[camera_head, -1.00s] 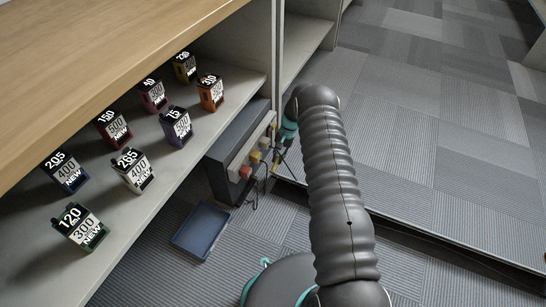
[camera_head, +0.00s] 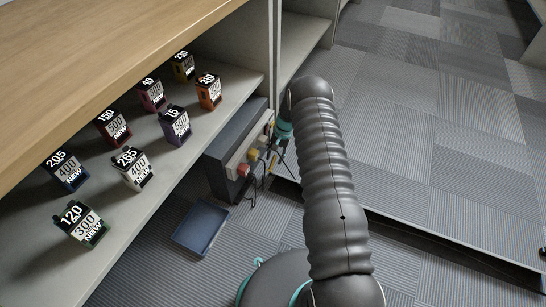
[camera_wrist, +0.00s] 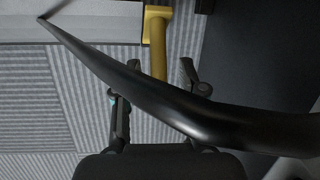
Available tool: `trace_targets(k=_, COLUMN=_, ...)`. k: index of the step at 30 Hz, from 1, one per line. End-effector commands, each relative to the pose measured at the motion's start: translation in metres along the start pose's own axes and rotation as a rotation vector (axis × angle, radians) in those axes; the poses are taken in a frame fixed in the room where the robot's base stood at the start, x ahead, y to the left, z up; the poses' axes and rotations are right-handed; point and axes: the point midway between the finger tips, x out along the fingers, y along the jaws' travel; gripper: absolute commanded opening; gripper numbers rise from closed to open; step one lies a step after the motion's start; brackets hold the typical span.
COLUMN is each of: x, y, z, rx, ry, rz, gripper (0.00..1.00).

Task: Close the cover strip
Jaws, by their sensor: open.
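A dark box (camera_head: 222,150) stands on the floor at the end of the shelf unit. A pale strip (camera_head: 236,161) runs along its front, with red and yellow plugs and loose dark cables beside it; I cannot tell for sure that this is the cover strip. My gripper (camera_head: 279,153) is in front of the box's far end, partly hidden by my arm. In the wrist view my gripper (camera_wrist: 158,92) is open, its fingers on either side of a yellow stem (camera_wrist: 158,55). A thick black cable (camera_wrist: 140,90) crosses in front of the fingers. Contact cannot be told.
A blue tray (camera_head: 201,228) lies on the carpet below the box. Several labelled cartridges (camera_head: 133,168) stand on the shelf (camera_head: 150,205) at the left. Carpet (camera_head: 440,120) is clear at the right, beyond a low dark edge.

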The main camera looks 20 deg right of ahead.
Motion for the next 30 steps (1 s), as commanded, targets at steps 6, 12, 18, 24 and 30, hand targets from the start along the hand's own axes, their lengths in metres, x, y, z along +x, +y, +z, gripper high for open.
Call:
trace_targets(k=6, x=-0.023, y=0.0, z=-0.001, rx=0.001, ry=0.003, rz=-0.002, gripper=0.41)
trace_targets(k=12, x=-0.063, y=0.0, z=-0.001, rx=0.0, ry=0.004, rz=-0.001, gripper=0.41)
trace_targets(k=18, x=-0.097, y=0.0, z=-0.001, rx=0.0, ry=0.003, rz=-0.001, gripper=0.41)
trace_targets(k=24, x=-0.116, y=0.0, z=-0.001, rx=0.0, ry=0.001, rz=0.0, gripper=0.41)
trace_targets(k=30, x=-0.12, y=0.0, z=0.0, rx=0.0, ry=0.0, rz=0.0, gripper=0.41)
